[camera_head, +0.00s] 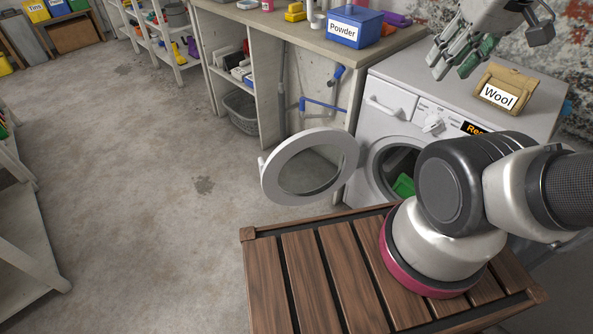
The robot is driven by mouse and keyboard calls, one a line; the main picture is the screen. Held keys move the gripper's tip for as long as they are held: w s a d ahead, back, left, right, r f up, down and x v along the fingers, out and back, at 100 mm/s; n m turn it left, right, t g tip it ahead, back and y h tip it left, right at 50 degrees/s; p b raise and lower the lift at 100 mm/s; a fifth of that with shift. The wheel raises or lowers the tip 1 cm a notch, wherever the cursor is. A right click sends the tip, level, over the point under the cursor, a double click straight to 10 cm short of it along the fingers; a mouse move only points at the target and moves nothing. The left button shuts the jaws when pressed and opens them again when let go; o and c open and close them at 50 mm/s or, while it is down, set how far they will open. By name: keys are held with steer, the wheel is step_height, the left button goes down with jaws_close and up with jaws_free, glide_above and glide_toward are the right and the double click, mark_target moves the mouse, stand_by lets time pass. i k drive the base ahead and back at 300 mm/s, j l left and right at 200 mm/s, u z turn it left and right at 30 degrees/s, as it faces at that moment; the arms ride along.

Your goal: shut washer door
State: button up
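The washer (386,127) is a white front-loader at the right, against the counter's end. Its round door (282,160), a white ring with a clear pane, hangs wide open to the left of the drum opening (384,158). Something green (403,185) shows inside the drum. My gripper (455,62) is at the top right, above the washer's top and well apart from the door. Its fingers point down; the picture does not show clearly whether they are apart or closed. My arm hides the right part of the washer's front.
A tan pouch labelled Wool (498,95) stands on the washer's top near my gripper. A blue Powder box (354,27) sits on the counter (291,40). A grey basket (241,110) stands beneath it. The slatted wooden platform (265,285) carries my arm. Floor (150,200) left of the door is clear.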

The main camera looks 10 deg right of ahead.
mark_target(309, 165)
steer(key=i+j+z, duration=0.35)
steer(key=j, duration=0.2)
steer(key=i+j+z, duration=0.2)
steer(key=j+z, duration=0.2)
steer(key=j, duration=0.2)
steer(key=i+j+z, duration=0.15)
steer(key=j+z, duration=0.2)
steer(key=j, duration=0.35)
steer(key=j+z, duration=0.35)
steer(key=j, duration=0.3)
steer(key=j+z, duration=0.35)
steer(key=j, duration=0.4)
steer(key=k+j+z, duration=0.15)
steer(key=j+z, duration=0.25)
steer(key=j, duration=0.3)
steer(key=k+j+z, duration=0.2)
steer(key=j+z, duration=0.15)
steer(key=j, duration=0.3)
steer(key=k+j+z, duration=0.35)
steer(key=j, duration=0.25)
